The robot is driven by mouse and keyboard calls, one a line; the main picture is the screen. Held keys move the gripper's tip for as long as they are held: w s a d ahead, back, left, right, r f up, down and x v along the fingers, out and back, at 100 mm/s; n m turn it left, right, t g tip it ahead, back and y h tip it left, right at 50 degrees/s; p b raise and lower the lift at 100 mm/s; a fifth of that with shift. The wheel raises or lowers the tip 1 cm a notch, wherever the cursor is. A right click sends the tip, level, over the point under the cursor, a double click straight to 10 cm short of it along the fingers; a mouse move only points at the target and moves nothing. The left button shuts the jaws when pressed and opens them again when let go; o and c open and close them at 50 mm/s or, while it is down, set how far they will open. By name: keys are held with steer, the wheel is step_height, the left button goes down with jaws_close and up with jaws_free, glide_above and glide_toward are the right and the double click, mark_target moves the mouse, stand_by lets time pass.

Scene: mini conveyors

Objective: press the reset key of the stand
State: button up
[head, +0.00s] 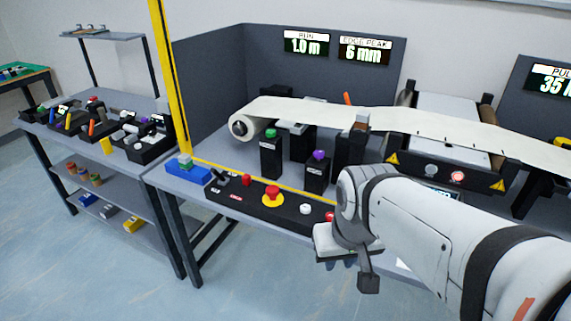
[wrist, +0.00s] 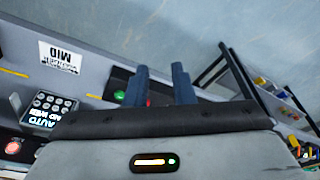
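The stand's black control panel (head: 235,194) lies along the front edge of the table. It carries a small red button (head: 246,180), a red mushroom button on a yellow base (head: 272,194), a white button (head: 306,209) and another red button (head: 330,216) beside my wrist. I cannot read which one is the reset key. In the wrist view my gripper (wrist: 160,72) has two dark fingers spread apart with nothing between them. A green button (wrist: 120,95) and a bit of red show behind the left finger. In the head view my wrist hides the panel's right end.
A keypad with a lit screen (wrist: 48,108) and a white label (wrist: 61,57) lie left of the fingers. A blue box with a green button (head: 186,165) and a yellow post (head: 168,80) stand left. Rollers and a white web (head: 330,115) run behind the panel. Floor is clear in front.

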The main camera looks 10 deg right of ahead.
jaws_close()
stand_by(1.1)
